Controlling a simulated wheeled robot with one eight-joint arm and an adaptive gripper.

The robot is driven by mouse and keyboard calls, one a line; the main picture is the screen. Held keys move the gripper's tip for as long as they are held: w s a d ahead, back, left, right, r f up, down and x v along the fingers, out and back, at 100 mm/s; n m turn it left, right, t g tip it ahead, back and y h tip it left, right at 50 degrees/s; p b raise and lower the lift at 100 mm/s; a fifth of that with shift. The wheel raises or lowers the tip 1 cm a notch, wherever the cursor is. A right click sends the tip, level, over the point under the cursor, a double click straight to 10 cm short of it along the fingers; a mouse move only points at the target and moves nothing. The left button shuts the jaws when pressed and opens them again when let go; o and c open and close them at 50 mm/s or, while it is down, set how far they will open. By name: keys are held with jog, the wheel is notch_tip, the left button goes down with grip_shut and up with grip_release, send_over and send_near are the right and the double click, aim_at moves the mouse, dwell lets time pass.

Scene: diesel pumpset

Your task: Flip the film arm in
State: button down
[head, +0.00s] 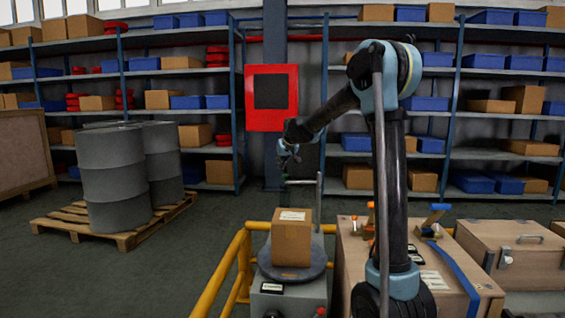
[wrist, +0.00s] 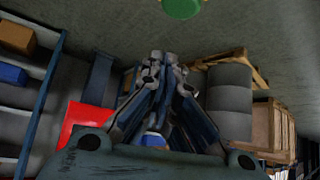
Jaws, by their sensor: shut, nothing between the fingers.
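A thin grey post (head: 319,203) stands behind a small turntable machine in the head view. A short grey bar (head: 301,182) sticks out to the left near its upper part; this looks like the film arm. A cardboard box (head: 291,238) with a white label sits on the round turntable (head: 262,262). My gripper (head: 288,158) is above and slightly left of the bar, apart from it in the picture. In the wrist view my gripper (wrist: 164,56) has its fingers together with nothing between them. The film arm cannot be made out in the wrist view.
Yellow rails (head: 238,262) run left of the turntable. A wooden crate (head: 350,250) with orange and blue fittings stands close on the right. Grey drums (head: 110,180) on a pallet are at left. A green disc (wrist: 181,7) shows in the wrist view.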

jog(key=shift+s+d+f, duration=0.3)
jog(key=shift+s+f, duration=0.2)
jog(key=shift+s, duration=0.15)
jog(key=shift+s+d+f, duration=0.3)
jog(key=shift+s+f, duration=0.2)
jog(key=shift+s, duration=0.15)
